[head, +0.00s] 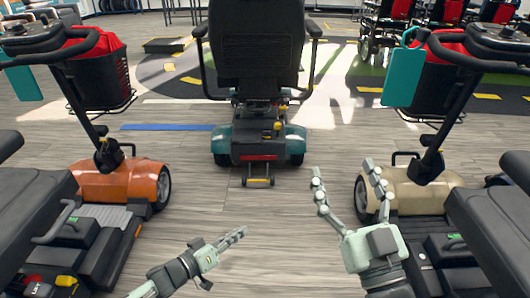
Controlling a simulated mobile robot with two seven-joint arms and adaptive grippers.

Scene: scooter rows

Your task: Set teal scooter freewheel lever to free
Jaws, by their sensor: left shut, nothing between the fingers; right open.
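The teal scooter (223,140) stands in the middle with its rear facing me and its black seat (257,45) above. Small yellow parts (277,127) show at its rear, right of centre. One of them looks like a lever, but its position is too small to read. My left gripper (241,232) is shut and empty, low in front of the scooter and pointing right. My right gripper (344,172) is open and empty, its fingers pointing up, in front and to the right of the teal scooter. Neither gripper touches it.
An orange scooter (120,184) stands at left and a beige scooter (412,192) at right, close to my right gripper. The wood floor (200,185) between them is clear. Red-seated wheelchairs (385,20) stand at the back right.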

